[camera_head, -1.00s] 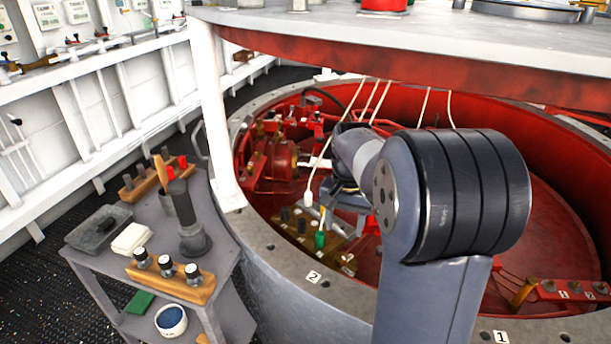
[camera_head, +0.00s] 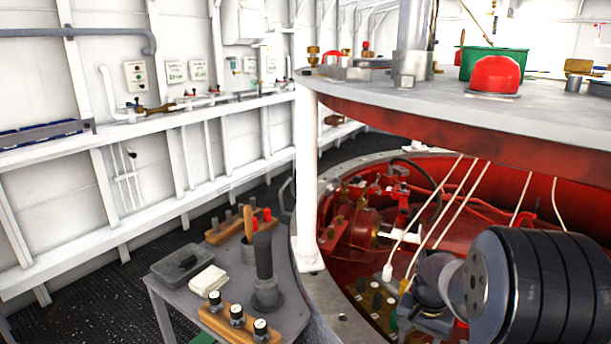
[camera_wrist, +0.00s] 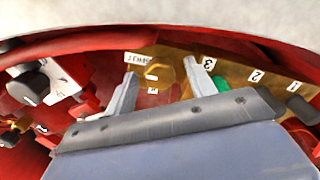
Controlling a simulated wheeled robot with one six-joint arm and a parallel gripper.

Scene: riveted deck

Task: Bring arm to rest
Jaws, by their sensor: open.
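My gripper shows in the wrist view (camera_wrist: 163,70) with its two grey fingers wide apart and nothing between them. Below and beyond the fingers is a brass-coloured board (camera_wrist: 260,82) with number labels. A green piece (camera_wrist: 221,86) shows just beside the right finger. In the head view my arm hangs at the lower right over the red pit (camera_head: 540,205). There the gripper is partly hidden by the arm and the frame edge, close to the plug board (camera_head: 376,298).
A round deck plate (camera_head: 400,93) on a white post (camera_head: 307,180) overhangs the pit. White cords hang beneath it. A grey side table (camera_head: 235,262) holds a black-handled tool (camera_head: 265,275), a tray (camera_head: 185,262) and wooden blocks. A black knob (camera_wrist: 28,88) shows in the wrist view.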

